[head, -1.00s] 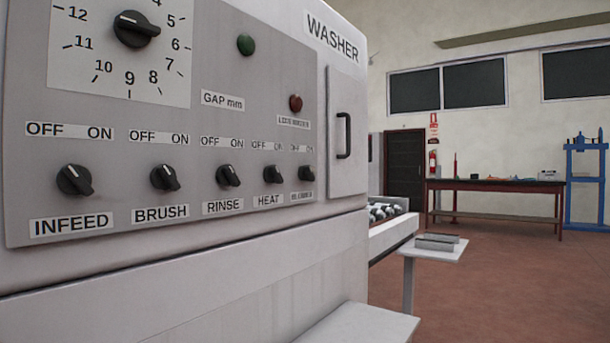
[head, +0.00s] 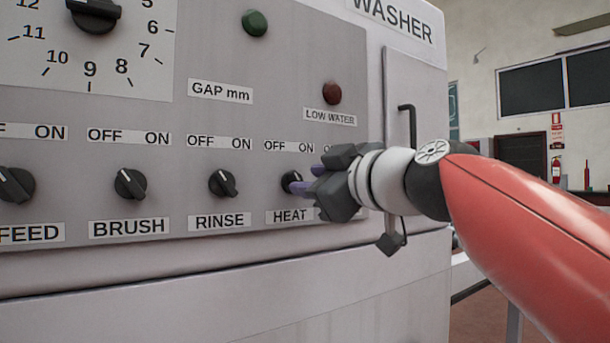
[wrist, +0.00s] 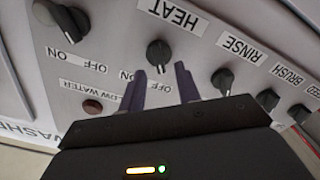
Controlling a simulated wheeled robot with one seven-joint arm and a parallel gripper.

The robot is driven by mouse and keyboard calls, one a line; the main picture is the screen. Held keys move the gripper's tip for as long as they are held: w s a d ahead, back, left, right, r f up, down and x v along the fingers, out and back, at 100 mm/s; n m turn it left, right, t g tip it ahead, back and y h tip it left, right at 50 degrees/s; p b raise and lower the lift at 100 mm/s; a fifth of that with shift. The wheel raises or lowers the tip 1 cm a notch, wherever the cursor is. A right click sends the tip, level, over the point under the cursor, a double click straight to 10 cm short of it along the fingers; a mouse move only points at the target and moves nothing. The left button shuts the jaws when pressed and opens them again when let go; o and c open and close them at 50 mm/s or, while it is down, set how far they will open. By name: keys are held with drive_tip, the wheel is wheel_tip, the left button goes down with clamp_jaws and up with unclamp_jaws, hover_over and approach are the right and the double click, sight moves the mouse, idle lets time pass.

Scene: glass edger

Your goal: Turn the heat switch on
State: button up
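The black heat knob (head: 289,181) sits on the grey washer panel (head: 300,60), below an OFF ON label (head: 289,147) and above the HEAT label (head: 290,216). In the head view my gripper (head: 304,180) is at its right side, and its purple fingers partly cover the knob. In the wrist view the panel appears upside down. The heat knob (wrist: 160,54) stands just beyond and between the two spread fingertips of my gripper (wrist: 160,72). My gripper is open, with nothing clearly held.
The rinse knob (head: 222,183) and brush knob (head: 130,184) are to the left. In the wrist view another knob (wrist: 60,20) is left of the heat knob. A door handle (head: 408,125) is behind my wrist. A ledge runs below the panel.

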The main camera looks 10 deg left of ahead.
sight(299, 180)
drive_tip(key=shift+p+x, duration=0.3)
drive_tip(key=shift+x, duration=1.2)
clamp_jaws()
